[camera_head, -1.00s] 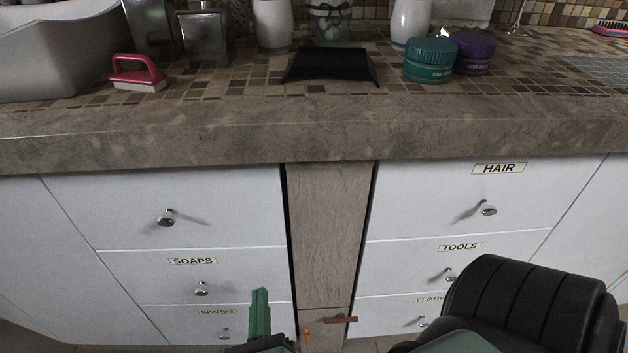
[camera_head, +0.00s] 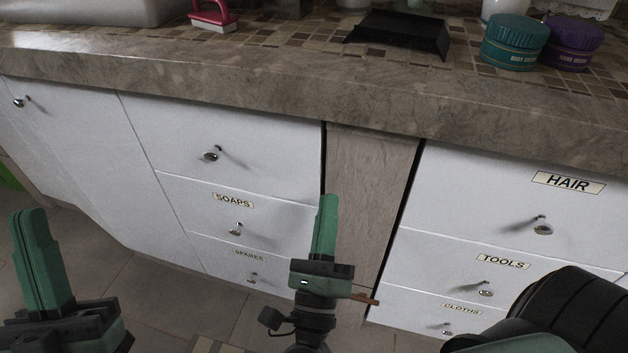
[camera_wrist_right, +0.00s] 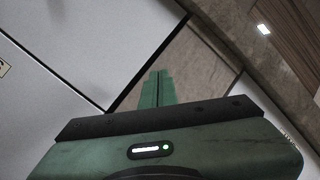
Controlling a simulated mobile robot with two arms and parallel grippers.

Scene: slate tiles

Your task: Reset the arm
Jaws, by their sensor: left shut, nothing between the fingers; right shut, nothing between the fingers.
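My left gripper (camera_head: 30,215) points upward at the lower left of the head view, in front of the floor and the left cabinet. Its green fingers are together with nothing between them. My right gripper (camera_head: 328,202) points upward near the middle, in front of the stone panel between the drawer stacks. Its green fingers are shut and empty, and they also show shut in the right wrist view (camera_wrist_right: 157,88).
A stone counter (camera_head: 260,85) runs across the top. On it are a pink-handled brush (camera_head: 212,14), a black tray (camera_head: 398,32), a teal jar (camera_head: 514,42) and a purple jar (camera_head: 572,42). White drawers below are closed, including SOAPS (camera_head: 270,212) and HAIR (camera_head: 480,185). Tiled floor (camera_head: 150,270) is clear.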

